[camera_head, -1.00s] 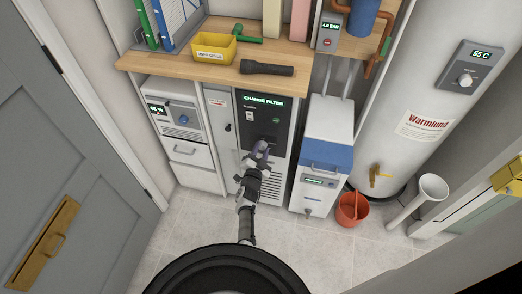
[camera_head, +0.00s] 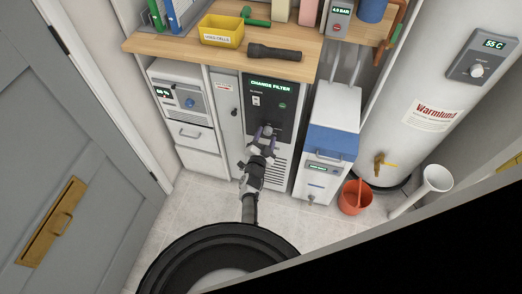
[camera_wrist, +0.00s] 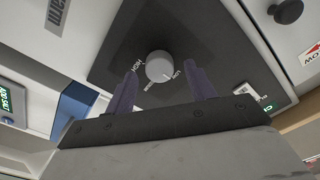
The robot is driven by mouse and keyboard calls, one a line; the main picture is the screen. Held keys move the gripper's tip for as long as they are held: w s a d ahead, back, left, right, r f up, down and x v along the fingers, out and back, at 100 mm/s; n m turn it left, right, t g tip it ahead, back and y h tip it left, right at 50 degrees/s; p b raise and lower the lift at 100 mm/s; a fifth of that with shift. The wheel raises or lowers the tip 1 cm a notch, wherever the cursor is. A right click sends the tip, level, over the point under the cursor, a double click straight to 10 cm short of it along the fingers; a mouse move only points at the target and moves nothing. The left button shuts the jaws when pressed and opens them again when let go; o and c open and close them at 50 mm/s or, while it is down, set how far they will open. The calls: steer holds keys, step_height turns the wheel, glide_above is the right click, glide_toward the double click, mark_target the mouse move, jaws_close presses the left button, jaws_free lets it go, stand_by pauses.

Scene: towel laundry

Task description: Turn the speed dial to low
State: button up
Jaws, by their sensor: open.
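The speed dial (camera_wrist: 160,67) is a small round light-grey knob with a thin pointer line, on a dark panel. Printed words sit beside it; the one at its left looks like "HIGH", and the one at its right is too small to read. My gripper (camera_wrist: 160,72) is open, with one dark finger on each side of the dial; I cannot tell whether they touch it. In the head view my gripper (camera_head: 266,131) is in front of the dark unit (camera_head: 286,119) with the "CHANGE FILTER" display (camera_head: 270,86) and hides the dial.
A wooden shelf (camera_head: 180,46) with a yellow bin (camera_head: 221,31) and a black flashlight (camera_head: 275,52) juts out above. A blue-and-white unit (camera_head: 333,120), an orange bucket (camera_head: 355,197) and a white tank (camera_head: 425,70) stand to the right. A dark surface fills the lower right.

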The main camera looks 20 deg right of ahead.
steer(key=p+v, duration=0.1)
steer(key=v, duration=1.2)
